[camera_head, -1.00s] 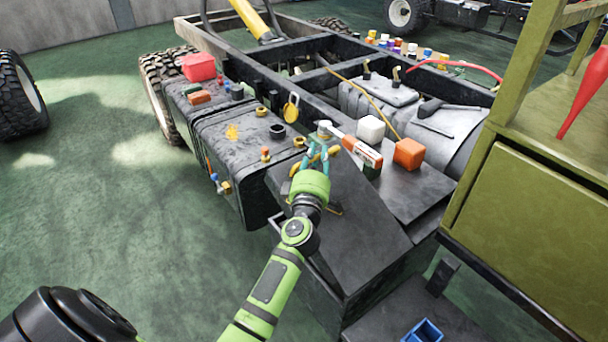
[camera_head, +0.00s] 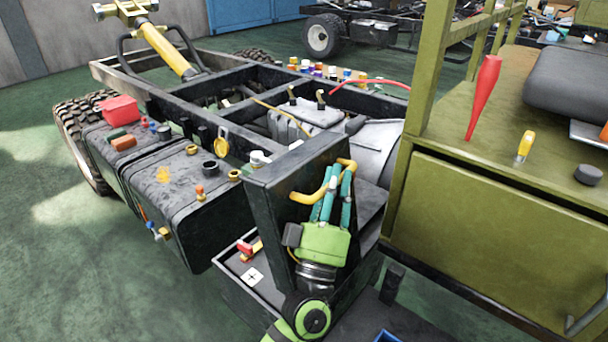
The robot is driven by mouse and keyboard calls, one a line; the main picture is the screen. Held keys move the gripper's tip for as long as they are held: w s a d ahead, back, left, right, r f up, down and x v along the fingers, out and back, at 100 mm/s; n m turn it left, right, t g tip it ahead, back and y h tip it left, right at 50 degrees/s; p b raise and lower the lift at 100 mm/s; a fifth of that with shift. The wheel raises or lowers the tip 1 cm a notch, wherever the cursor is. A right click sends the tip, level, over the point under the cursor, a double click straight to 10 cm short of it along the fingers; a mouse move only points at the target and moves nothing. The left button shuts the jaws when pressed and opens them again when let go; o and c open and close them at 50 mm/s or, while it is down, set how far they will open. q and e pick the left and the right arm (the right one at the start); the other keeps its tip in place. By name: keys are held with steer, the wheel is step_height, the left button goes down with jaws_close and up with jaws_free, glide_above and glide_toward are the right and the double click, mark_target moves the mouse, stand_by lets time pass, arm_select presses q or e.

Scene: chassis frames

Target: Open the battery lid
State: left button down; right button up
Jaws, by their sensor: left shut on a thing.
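The battery lid (camera_head: 278,205) is a dark panel. It stands nearly upright over the battery box (camera_head: 230,290) in the middle of the picture. A yellow handle (camera_head: 308,197) is on the lid's near face. Part of the box's inside shows below the lid, with a white cross mark (camera_head: 251,276) and a small red and yellow part (camera_head: 246,249). The fingers partly hide the handle and lid. My right gripper is not in view.
A dark tank (camera_head: 165,215) with caps and fittings lies left of the box. A white-topped jar (camera_head: 259,159) shows behind the lid. The olive cab body (camera_head: 480,230) stands close on the right, with a red cone-shaped thing (camera_head: 485,95) on it. Green floor is free at lower left.

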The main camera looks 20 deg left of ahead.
arm_select(q)
steer(key=shift+s+d+m+h, duration=0.4)
steer(key=shift+d+m+h, duration=0.35)
steer(key=shift+d, duration=0.15)
steer(key=shift+s+d+m+h, duration=0.35)
steer(key=shift+d+m+h, duration=0.3)
steer(key=shift+d+m, duration=0.25)
steer(key=shift+s+d+m+h, duration=0.4)
steer(key=shift+d+m+h, duration=0.3)
steer(key=shift+d, duration=0.25)
steer(key=c, duration=1.1)
jaws_free()
steer(key=shift+f, duration=0.1)
steer(key=v, duration=1.2)
steer(key=shift+f, duration=0.1)
